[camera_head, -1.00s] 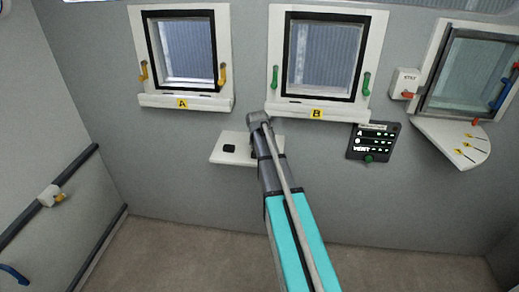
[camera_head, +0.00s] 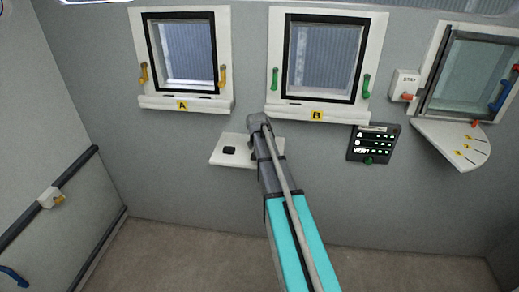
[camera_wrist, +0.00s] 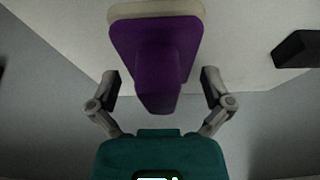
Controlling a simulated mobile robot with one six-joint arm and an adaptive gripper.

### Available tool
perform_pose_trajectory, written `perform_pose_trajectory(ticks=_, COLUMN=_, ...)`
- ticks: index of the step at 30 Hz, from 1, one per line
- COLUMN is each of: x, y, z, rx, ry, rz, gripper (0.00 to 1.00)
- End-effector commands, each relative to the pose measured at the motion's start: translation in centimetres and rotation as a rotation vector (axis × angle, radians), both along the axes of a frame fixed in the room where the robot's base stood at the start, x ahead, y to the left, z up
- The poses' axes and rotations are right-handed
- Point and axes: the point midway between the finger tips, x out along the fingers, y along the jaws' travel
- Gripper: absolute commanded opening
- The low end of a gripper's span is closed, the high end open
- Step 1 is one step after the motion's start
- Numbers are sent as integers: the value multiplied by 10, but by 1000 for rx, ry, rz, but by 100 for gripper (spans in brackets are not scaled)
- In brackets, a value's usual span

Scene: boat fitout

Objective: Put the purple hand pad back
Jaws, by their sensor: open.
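The purple hand pad (camera_wrist: 156,60) shows in the wrist view, with a pale base layer along its far edge. It is at the white shelf (camera_wrist: 250,30); whether it rests flat on it I cannot tell. My gripper (camera_wrist: 160,90) is open, with one finger on each side of the pad's purple grip and a visible gap on both sides. In the head view my arm hides the pad and my gripper at the small white wall shelf (camera_head: 222,158).
A black block (camera_wrist: 298,48) lies on the shelf beside the pad; it also shows in the head view (camera_head: 229,150). Windows A (camera_head: 182,50) and B (camera_head: 322,58) are above the shelf. A black panel (camera_head: 373,143) is to the right. The floor is clear.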

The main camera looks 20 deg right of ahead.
Motion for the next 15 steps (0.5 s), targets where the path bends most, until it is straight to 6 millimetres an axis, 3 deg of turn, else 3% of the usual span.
perform_pose_trajectory(ticks=15, x=-12, y=8, z=36, rx=0, ry=0, rz=0, gripper=100)
